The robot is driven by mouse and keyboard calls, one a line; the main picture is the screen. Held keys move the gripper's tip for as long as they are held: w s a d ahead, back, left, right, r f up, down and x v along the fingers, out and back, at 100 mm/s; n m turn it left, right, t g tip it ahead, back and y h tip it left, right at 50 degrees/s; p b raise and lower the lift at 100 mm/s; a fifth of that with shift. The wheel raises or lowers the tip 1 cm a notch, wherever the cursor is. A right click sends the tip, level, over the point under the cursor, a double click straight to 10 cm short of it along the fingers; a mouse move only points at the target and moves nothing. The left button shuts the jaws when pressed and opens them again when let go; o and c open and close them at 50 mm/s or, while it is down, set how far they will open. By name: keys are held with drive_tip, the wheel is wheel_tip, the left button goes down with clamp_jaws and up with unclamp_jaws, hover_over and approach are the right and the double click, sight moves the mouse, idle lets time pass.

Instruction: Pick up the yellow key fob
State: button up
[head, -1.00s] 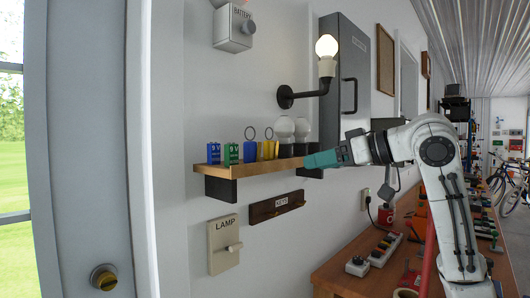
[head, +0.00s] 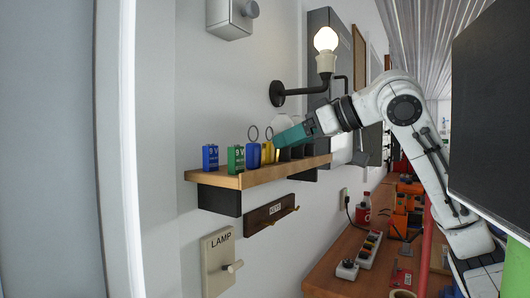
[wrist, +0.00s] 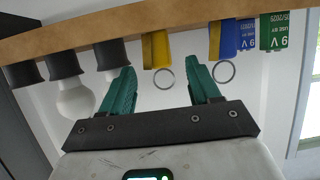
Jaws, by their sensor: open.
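The yellow key fob (head: 267,154) stands upright on the wooden wall shelf (head: 225,181), with its metal ring on top. The wrist view, which is upside down, also shows the yellow fob (wrist: 155,49). My gripper (head: 279,146) is at the shelf, at the right of the yellow fob in the head view, its teal fingers partly covering the things behind. In the wrist view my gripper (wrist: 160,68) is open and empty, with the yellow fob and its ring between the spread fingers.
A blue key fob (wrist: 229,38) stands beside the yellow one, then a blue battery (head: 210,157) and a green battery (head: 235,159). Black sockets, one with a white bulb (wrist: 75,98), stand on the other side. A lit wall lamp (head: 326,50) is above.

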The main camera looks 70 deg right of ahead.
drive_tip(key=shift+p+x, duration=0.6)
drive_tip(key=shift+x, duration=3.4)
drive_tip(key=shift+r, duration=0.1)
drive_tip(key=shift+c, duration=0.3)
drive_tip(key=c, duration=1)
drive_tip(key=shift+o, duration=0.2)
drive_tip(key=shift+r, duration=0.1)
drive_tip(key=shift+r, duration=0.55)
drive_tip(key=s+a+r+b, duration=0.2)
drive_tip(key=s+a+r, duration=0.3)
drive_tip(key=s+r, duration=0.6)
drive_tip(key=shift+v, duration=1.1)
